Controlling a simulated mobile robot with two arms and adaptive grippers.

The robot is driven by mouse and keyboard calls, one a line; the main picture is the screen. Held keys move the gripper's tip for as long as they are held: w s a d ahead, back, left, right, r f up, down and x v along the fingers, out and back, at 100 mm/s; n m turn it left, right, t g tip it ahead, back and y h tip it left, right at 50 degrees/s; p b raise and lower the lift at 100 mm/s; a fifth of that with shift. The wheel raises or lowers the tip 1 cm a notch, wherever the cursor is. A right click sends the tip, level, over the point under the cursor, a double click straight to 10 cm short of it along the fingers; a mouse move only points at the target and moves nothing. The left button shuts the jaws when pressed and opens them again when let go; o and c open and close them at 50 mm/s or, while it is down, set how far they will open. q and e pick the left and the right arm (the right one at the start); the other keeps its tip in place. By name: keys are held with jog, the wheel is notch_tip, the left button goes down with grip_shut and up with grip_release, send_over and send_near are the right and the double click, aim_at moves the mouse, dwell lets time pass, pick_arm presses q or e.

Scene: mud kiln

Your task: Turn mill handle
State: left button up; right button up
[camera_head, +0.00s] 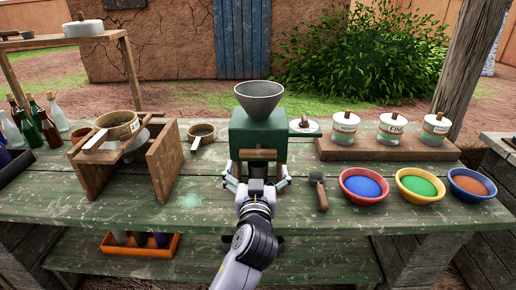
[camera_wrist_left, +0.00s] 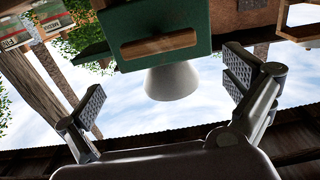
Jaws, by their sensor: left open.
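The mill is a green block (camera_head: 258,132) with a grey funnel (camera_head: 259,97) on top, standing in the middle of the bench. A brown wooden handle bar (camera_head: 258,154) runs across its near face. My left gripper (camera_head: 257,172) is open in front of the mill, its fingers spread to either side below the bar. The left wrist view is upside down and shows the handle (camera_wrist_left: 158,45) on the green block (camera_wrist_left: 202,20), above and between the spread fingers (camera_wrist_left: 165,88). Nothing shows between the finger pads at the handle. My right gripper is not in view.
A brush (camera_head: 320,190) lies right of my gripper, beside bowls of blue (camera_head: 363,186), green (camera_head: 420,186) and orange (camera_head: 471,185) powder. A wooden sieve stand (camera_head: 163,165) is on the left. Lidded jars stand on a board (camera_head: 385,152) behind.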

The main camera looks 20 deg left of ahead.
aim_at(258, 153)
pick_arm(q)
jog(key=x, duration=0.8)
jog(key=shift+w+a+p, duration=0.1)
jog(key=shift+w+p, duration=0.2)
jog(key=shift+p, duration=0.1)
jog(key=shift+c, duration=0.5)
jog(key=c, duration=0.9)
jog(key=shift+m, duration=0.3)
